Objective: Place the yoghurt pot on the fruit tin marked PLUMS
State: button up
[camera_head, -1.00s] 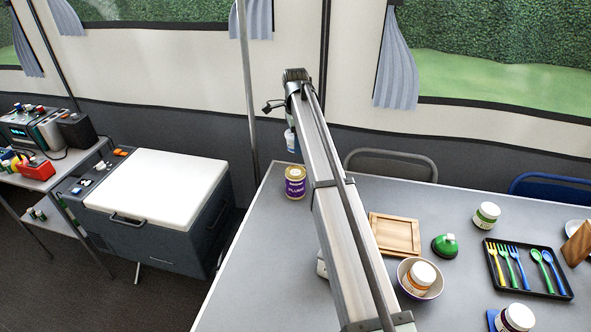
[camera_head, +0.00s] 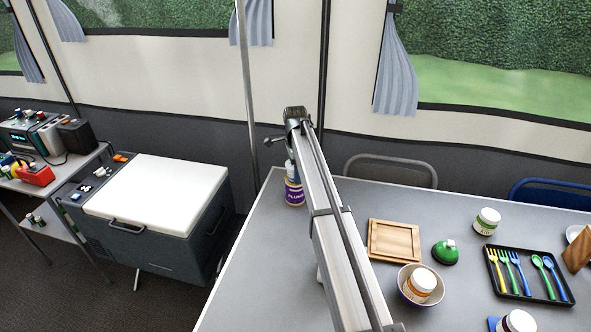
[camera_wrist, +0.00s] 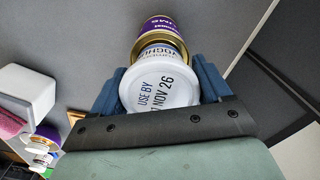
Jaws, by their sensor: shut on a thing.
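The yoghurt pot (camera_wrist: 160,88) is in my gripper (camera_wrist: 159,80), between its two blue fingers in the wrist view. The purple PLUMS tin (camera_wrist: 157,27) with gold rims shows just beyond the pot's base. In the head view the tin (camera_head: 294,194) stands upright near the table's far left corner. A small part of the pot (camera_head: 290,170) shows directly above it, beside my arm. I cannot tell whether pot and tin touch. My arm hides most of the gripper in the head view.
To the right on the table (camera_head: 257,285) are a wooden board (camera_head: 394,240), a bowl (camera_head: 405,295) holding a jar, a green-topped item (camera_head: 445,251), another jar (camera_head: 487,221) and a cutlery tray (camera_head: 520,293). A cool box (camera_head: 155,196) stands left, across a gap.

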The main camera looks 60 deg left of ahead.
jog(key=o, duration=1.1)
jog(key=shift+f, duration=0.1)
notch_tip(320, 180, up, 12)
jog(key=shift+r, duration=0.15)
jog(key=shift+w, duration=0.1)
dwell(0.4)
